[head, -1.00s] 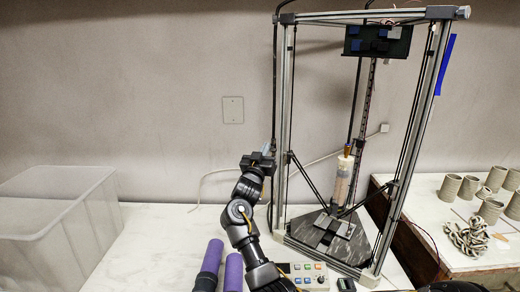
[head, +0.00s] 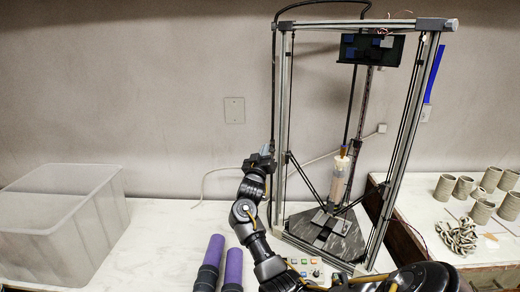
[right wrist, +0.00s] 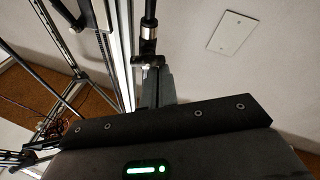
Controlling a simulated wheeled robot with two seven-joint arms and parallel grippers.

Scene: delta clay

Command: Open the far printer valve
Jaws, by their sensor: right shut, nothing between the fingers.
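The printer (head: 283,100) is a tall frame of metal posts with a clay tube (head: 339,180) inside. In the right wrist view, a metal valve fitting (right wrist: 148,45) sits on a black hose beside a post. My right gripper (head: 262,158) is at the outer side of the printer's left post, where the hose comes down. In the right wrist view its fingers (right wrist: 154,80) are shut and empty, right at the lower end of the fitting. I cannot tell whether they touch it. The gripper mostly hides the valve in the head view. My left gripper is not in view.
A translucent bin (head: 75,225) stands at the left. Two purple-topped rollers (head: 233,270) lie near my right arm. A control box with coloured buttons (head: 312,268) sits at the printer's front. Clay cups (head: 463,187) stand on the right table.

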